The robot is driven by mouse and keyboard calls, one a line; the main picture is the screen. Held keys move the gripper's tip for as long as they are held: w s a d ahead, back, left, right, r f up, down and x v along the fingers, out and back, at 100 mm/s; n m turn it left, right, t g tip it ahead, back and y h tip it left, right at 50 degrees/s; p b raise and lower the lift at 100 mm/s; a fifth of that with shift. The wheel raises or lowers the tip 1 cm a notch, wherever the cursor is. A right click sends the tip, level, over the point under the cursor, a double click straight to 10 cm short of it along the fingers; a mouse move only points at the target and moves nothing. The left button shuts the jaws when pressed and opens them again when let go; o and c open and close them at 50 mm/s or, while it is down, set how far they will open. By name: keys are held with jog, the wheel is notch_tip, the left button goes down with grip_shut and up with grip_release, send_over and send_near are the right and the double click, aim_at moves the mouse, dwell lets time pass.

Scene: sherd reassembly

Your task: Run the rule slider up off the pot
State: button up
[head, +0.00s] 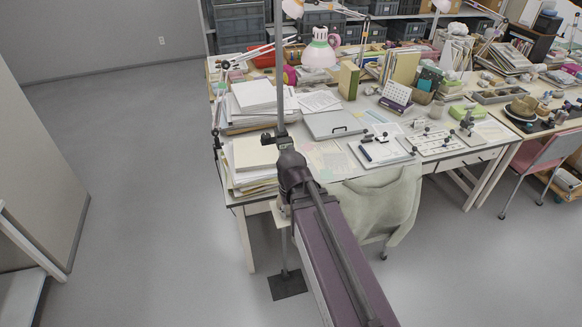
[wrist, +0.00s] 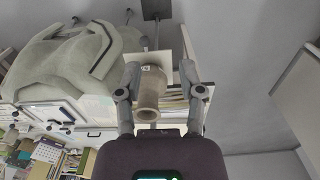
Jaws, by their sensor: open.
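A tall grey upright rule (head: 279,70) rises beside the table's left end in the head view. A small dark block, which looks like the rule slider (head: 272,138), sits on it just above the end of my arm. The pot (wrist: 149,95), brownish with a small pale label, shows in the wrist view between my gripper's fingers. My gripper (wrist: 159,72) is open, with a finger on either side of the pot; I cannot tell how near they are in depth. In the head view my arm hides the pot. The slider is not clear in the wrist view.
The stand's black foot (head: 288,285) is on the floor; it also shows in the wrist view (wrist: 156,9). Paper stacks (head: 252,154) lie close on the table's left end. A pale garment (head: 375,205) hangs at the table's front. Floor to the left is clear.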

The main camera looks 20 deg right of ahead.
aim_at(280, 148)
jog(key=w+d+r+m+p, duration=0.2)
jog(key=w+r+m+p, duration=0.1)
jog(key=w+r+p, duration=0.6)
jog(key=w+d+r+m+p, duration=0.3)
jog(key=w+r+p, duration=0.6)
jog(key=r+p, duration=0.1)
jog(key=shift+r, duration=0.55)
jog(key=shift+w+f, duration=0.1)
jog(key=shift+f, duration=0.15)
notch_tip(280, 148, down, 13)
jog(key=b, duration=1.3)
jog(key=shift+f+b, duration=0.15)
jog(key=shift+b, duration=0.15)
grip_shut()
